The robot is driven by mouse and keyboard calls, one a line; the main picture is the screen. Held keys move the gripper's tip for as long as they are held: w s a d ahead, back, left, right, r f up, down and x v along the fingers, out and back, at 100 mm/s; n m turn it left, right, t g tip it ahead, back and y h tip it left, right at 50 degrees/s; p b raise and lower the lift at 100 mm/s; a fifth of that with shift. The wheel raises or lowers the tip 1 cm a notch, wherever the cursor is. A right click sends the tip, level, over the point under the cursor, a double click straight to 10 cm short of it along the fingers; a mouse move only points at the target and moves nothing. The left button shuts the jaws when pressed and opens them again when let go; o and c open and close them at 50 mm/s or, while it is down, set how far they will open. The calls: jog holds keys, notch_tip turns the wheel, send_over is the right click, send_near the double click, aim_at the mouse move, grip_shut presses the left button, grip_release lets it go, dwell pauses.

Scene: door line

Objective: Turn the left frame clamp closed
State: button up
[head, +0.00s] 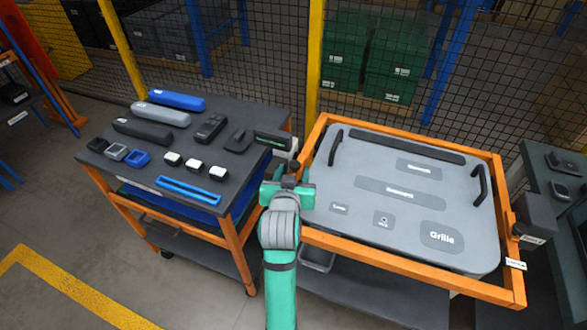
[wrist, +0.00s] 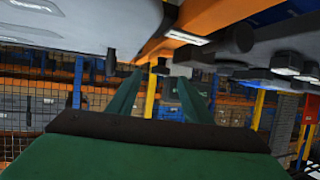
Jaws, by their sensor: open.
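The left frame clamp (head: 272,139) is a dark block with a pale grey end, at the left edge of the orange frame (head: 400,265) that holds the grey door panel (head: 375,168). My gripper (head: 289,172) is just in front of the clamp in the head view and hides part of it. In the wrist view my green fingers (wrist: 163,80) are apart. A small dark piece (wrist: 160,67) shows between their tips, perhaps the clamp's handle. I cannot tell whether they touch it. The orange frame (wrist: 185,35) runs above them there.
A dark cart (head: 150,172) at left carries blue, grey and black bars and several small blocks. The right frame clamp (head: 534,216) is on the frame's right side. A dark table (head: 560,205) stands at far right. A mesh fence (head: 270,60) closes the back.

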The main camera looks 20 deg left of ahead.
aim_at(298, 162)
jog(key=shift+x, duration=1.25)
grip_shut()
